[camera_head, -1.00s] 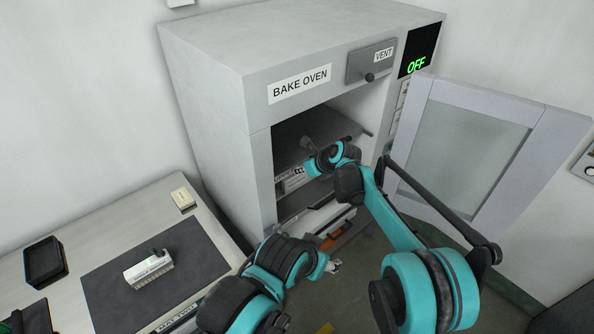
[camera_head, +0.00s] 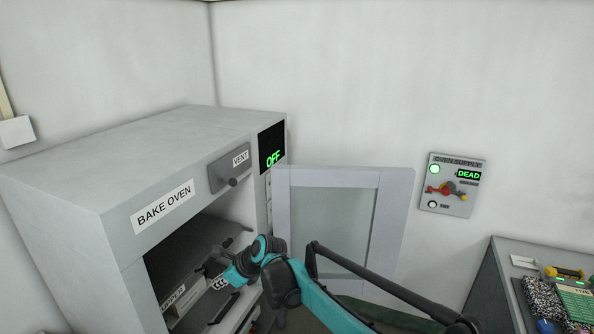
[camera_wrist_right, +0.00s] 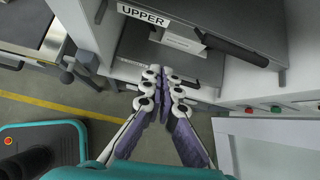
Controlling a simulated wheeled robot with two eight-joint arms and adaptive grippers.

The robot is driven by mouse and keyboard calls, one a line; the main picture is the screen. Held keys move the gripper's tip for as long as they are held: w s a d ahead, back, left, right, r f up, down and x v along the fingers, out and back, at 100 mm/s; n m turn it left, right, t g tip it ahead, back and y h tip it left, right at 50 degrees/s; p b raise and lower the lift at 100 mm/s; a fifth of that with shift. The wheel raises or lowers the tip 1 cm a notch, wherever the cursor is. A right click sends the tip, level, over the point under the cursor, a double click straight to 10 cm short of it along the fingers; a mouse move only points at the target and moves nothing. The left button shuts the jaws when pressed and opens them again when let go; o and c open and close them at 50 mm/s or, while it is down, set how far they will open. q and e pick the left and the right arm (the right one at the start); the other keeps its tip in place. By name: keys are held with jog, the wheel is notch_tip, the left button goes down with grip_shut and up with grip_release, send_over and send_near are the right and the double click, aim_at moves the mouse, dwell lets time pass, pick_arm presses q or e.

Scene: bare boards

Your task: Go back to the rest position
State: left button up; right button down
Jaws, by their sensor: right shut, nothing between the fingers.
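My right gripper (camera_head: 214,266) is at the open front of the bake oven (camera_head: 112,214), with its arm coming in from the lower right. In the right wrist view its fingers (camera_wrist_right: 164,78) are together and hold nothing. They point toward the oven's shelves, below the label reading UPPER (camera_wrist_right: 144,13). My left gripper is in neither current view.
A wall panel (camera_head: 452,185) reads DEAD. A side table (camera_head: 507,262) with several items stands at the far right.

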jog(key=s+d+r+n+t+h+b, duration=0.15)
jog(key=s+d+n, duration=0.3)
jog(key=d, duration=0.85)
jog(key=s+d+r+n+t+h, duration=0.1)
jog(key=s+d+r+n+h, duration=0.25)
jog(key=d, duration=0.85)
jog(key=s+d+f+n+h, duration=0.1)
jog(key=s+d+f+n, duration=0.4)
jog(key=s+d, duration=0.3)
jog(key=s+d+f+n+t+h+b, duration=0.1)
jog(key=s+d+f+n+h, duration=0.1)
jog(key=s+d+f+n, duration=0.2)
jog(key=s+d+n, duration=0.3)
jog(key=s+d, duration=0.2)
jog(key=d, duration=0.3)
jog(key=shift+f+n, duration=0.3)
jog(key=shift+f, duration=0.05)
jog(key=shift+d+t, duration=0.1)
jog(key=shift+t, duration=0.15)
